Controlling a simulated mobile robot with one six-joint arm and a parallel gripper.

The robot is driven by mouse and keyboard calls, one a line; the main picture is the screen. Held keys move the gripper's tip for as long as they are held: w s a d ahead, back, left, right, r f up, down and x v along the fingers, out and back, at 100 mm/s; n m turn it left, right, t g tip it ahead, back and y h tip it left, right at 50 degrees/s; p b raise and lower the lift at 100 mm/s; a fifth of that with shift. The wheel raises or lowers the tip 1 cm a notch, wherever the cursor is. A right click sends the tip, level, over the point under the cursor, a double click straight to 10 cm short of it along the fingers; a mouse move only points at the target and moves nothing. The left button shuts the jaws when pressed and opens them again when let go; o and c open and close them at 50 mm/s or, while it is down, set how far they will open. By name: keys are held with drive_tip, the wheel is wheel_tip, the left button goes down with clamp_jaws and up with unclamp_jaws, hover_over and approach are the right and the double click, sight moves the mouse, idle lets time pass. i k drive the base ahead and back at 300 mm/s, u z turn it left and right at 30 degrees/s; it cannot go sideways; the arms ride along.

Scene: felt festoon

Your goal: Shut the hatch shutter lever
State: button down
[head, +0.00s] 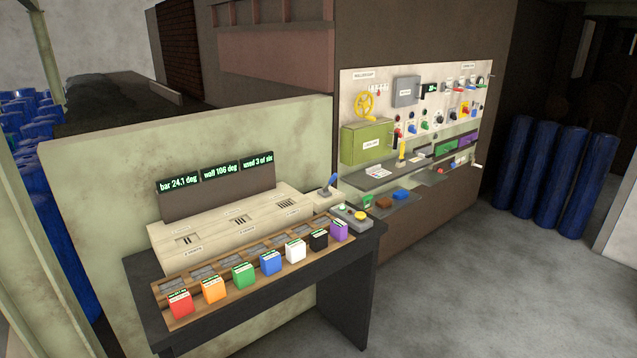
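No label naming the hatch shutter lever is readable, so I cannot tell which lever it is. A lever with a blue handle (330,183) stands tilted on a small pale box (321,198) at the right end of the dark table. A yellow-handled lever (402,150) stands upright on the shelf under the wall panel (449,112). Smaller levers and knobs on that panel are too small to tell apart. My gripper is not in view.
The dark table (355,270) bears a wooden rack (220,294) with several coloured blocks. Three green-lettered displays (219,171) stand behind. A green box (368,141) and yellow handwheel (365,105) are at the panel. Blue drums (540,175) stand right. The grey floor (480,290) is clear.

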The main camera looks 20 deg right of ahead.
sight(333, 177)
drive_tip(key=z, duration=0.55)
drive_tip(key=k, duration=0.15)
drive_tip(key=u, duration=2.55)
drive_tip(key=k, duration=0.6)
drive_tip(key=z, duration=2.3)
